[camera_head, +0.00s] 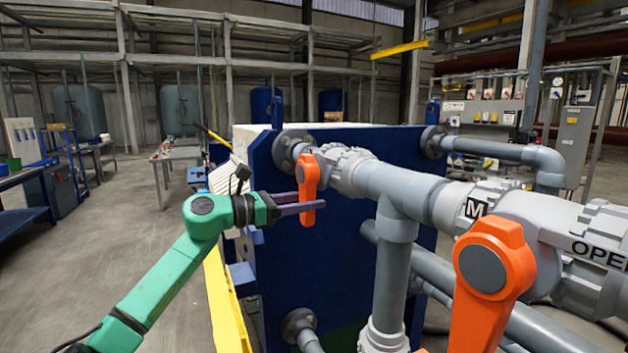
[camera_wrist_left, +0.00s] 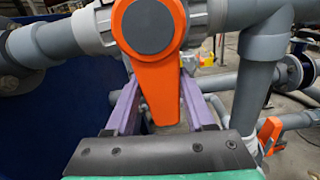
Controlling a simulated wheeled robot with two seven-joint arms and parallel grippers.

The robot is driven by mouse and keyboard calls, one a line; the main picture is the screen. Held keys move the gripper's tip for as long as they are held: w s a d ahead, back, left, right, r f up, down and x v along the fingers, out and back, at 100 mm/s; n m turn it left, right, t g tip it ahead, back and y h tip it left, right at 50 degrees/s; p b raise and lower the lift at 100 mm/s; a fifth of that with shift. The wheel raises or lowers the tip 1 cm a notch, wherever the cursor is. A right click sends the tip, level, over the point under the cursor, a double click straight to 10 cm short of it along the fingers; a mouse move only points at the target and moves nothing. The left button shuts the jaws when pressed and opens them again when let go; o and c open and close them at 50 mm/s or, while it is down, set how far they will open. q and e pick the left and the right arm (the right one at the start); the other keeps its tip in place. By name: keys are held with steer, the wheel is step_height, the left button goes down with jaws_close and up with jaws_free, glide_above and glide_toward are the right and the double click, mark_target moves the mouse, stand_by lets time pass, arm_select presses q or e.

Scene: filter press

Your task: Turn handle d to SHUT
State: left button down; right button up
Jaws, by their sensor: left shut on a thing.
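An orange valve handle (camera_head: 308,190) hangs downward on the grey valve at the far end of the pipe. It fills the top middle of the left wrist view (camera_wrist_left: 157,75), its lever pointing down. My left gripper (camera_head: 303,204) is shut on this handle's lower end. In the left wrist view one purple finger of the gripper (camera_wrist_left: 160,90) lies on each side of the lever. No letter d shows on the handle, and no label is readable beside it. My right gripper is in neither view.
A larger orange handle (camera_head: 487,270) points down on the near valve, beside an M label (camera_head: 475,208) and a partly seen OPEN label (camera_head: 598,252). Grey pipes (camera_head: 395,255) run before the blue press plate (camera_head: 335,250). A yellow rail (camera_head: 226,305) stands beside my left arm.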

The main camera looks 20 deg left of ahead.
mark_target(301, 200)
arm_select(q)
steer(key=c, duration=0.6)
jaws_free()
steer(key=shift+a+r, duration=0.2)
steer(key=shift+r, duration=0.15)
steer(key=o, duration=0.4)
steer(key=shift+c, duration=0.2)
steer(key=shift+w+a+f, duration=0.1)
steer(key=shift+w+f, duration=0.1)
steer(key=shift+s+a+f+b, duration=0.1)
steer(key=shift+s+f+b, duration=0.1)
steer(key=shift+s+b, duration=0.15)
steer(key=b+v, duration=0.4)
steer(key=v, duration=0.2)
steer(key=shift+s+r, duration=0.1)
steer(key=shift+r, duration=0.05)
steer(key=shift+a, duration=0.1)
